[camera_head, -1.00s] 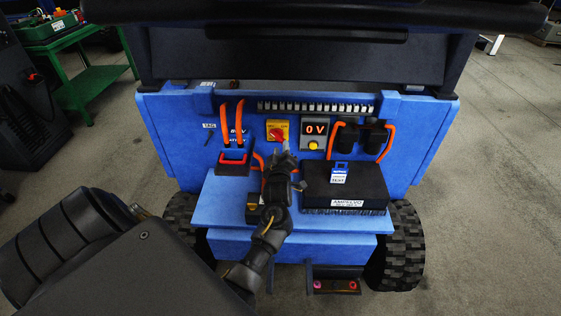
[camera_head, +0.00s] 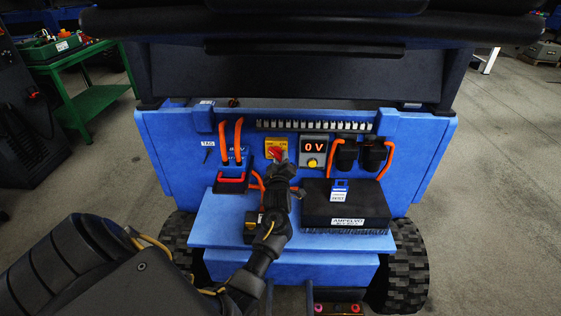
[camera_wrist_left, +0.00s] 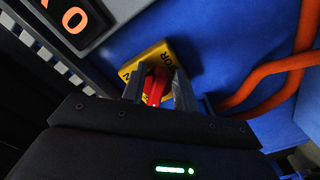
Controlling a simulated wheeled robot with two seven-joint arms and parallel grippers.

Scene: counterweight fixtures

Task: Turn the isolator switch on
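The isolator switch is a red rotary handle (camera_head: 276,152) on a yellow plate (camera_head: 269,143), on the blue front panel. In the left wrist view the red handle (camera_wrist_left: 154,88) lies between the two fingers of my left gripper (camera_wrist_left: 159,90), with the yellow plate (camera_wrist_left: 150,60) behind. The fingers are apart, one on each side of the handle; I cannot tell whether they touch it. In the head view my left gripper (camera_head: 280,165) covers the lower part of the switch. My right gripper is not in view.
A display (camera_head: 313,147) right of the switch reads 0 V. Orange cables (camera_head: 238,140) and a red-handled connector (camera_head: 231,180) are to the left. A black labelled box (camera_head: 345,207) sits on the blue shelf (camera_head: 215,225) below, right of my arm.

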